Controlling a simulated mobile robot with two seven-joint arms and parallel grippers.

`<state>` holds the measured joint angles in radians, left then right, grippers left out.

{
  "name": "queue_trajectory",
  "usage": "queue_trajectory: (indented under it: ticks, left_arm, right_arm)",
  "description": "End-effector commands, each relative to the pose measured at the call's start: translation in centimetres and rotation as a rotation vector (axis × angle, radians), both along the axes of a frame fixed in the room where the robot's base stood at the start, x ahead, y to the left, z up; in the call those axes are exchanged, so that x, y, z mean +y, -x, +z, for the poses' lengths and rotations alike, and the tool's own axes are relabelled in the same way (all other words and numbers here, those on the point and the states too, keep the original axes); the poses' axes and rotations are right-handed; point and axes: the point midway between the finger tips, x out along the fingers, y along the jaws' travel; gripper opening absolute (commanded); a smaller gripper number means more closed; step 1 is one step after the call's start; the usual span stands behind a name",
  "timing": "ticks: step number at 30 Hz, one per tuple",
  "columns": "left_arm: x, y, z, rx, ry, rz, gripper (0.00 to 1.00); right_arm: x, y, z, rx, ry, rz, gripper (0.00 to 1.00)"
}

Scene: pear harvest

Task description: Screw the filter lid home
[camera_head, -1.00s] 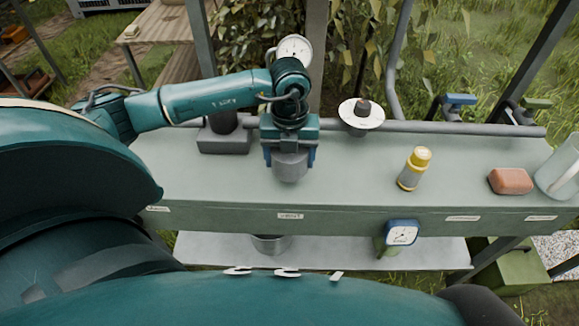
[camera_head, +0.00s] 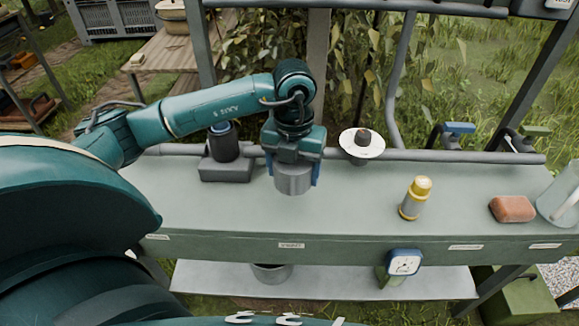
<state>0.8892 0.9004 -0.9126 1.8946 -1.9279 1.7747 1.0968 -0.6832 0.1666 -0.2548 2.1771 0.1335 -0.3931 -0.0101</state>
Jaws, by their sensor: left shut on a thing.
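My left gripper (camera_head: 293,174) is shut on a grey, round, cup-like part (camera_head: 293,183), one blue-padded finger on each side. I cannot tell for sure that this part is the filter lid, nor whether its lower edge touches the bench. To its left, a dark upright cylinder with a blue band near the top (camera_head: 223,147) stands on a grey block (camera_head: 226,171); it may be the filter body. The gripper and its part are to the right of this cylinder, apart from it. My right gripper is not in view.
The bench (camera_head: 350,205) is clear in front of the gripper. A white disc with a dark knob (camera_head: 361,147) stands by the rear pipe (camera_head: 440,156). A yellow-capped bottle (camera_head: 415,198), a reddish block (camera_head: 512,209) and a clear jug (camera_head: 562,193) stand to the right.

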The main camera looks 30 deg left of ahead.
Motion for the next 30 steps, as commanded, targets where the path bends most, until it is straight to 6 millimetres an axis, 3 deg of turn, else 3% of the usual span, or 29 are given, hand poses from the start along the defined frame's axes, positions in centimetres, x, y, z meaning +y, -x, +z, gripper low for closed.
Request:
queue_trajectory:
  ticks: [30]
  left_arm:
    - [-5.5,-0.6,3.9,-0.012,0.000,-2.872,0.49]
  right_arm:
    - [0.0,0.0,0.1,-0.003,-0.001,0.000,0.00]
